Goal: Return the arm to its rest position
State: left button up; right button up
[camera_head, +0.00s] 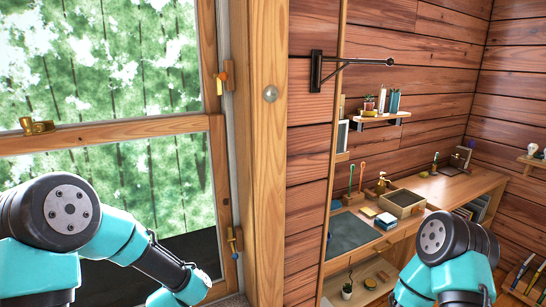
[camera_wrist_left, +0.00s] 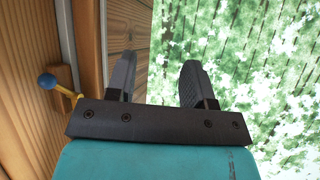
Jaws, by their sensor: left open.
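My left arm (camera_head: 120,240), teal and black, comes in from the lower left of the head view and bends down in front of the window. Its gripper is not clearly seen there. In the left wrist view my left gripper (camera_wrist_left: 158,65) shows two dark fingers spread apart with nothing between them. They point toward the window side, with wood on the left and green foliage on the right. My right arm (camera_head: 445,255) shows only its teal and black upper part at the lower right of the head view; its gripper is out of view.
The wooden window frame (camera_head: 110,132) carries a brass latch (camera_head: 38,127) and an orange-knobbed fitting (camera_head: 222,78). A blue-knobbed fitting (camera_wrist_left: 47,82) is left of the fingers. A desk (camera_head: 460,186) holds a box (camera_head: 403,203) and small items. A black wall bracket (camera_head: 318,72) sticks out.

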pick_arm(q)
jog(key=s+d+f+g+h, duration=0.1)
jog(key=s+f+g, duration=0.1)
jog(key=s+f, duration=0.2)
jog(key=s+f+g+h, duration=0.1)
jog(key=s+f+g, duration=0.1)
jog(key=s+f, duration=0.2)
jog(key=s+d+f+g+h, duration=0.1)
jog(key=s+f, duration=0.3)
jog(key=f, duration=0.3)
jog(key=shift+d+f+g, duration=0.15)
jog(key=shift+d+g, duration=0.2)
jog(key=shift+g, duration=0.05)
jog(key=s+d+f+n+g+h, duration=0.1)
jog(key=s+f+g, duration=0.4)
jog(key=s, duration=0.8)
notch_tip(320, 180, down, 2)
jog(key=shift+d+f+h, duration=0.1)
jog(key=shift+d+h, duration=0.5)
jog(key=shift+d, duration=0.05)
jog(key=shift+c, duration=0.2)
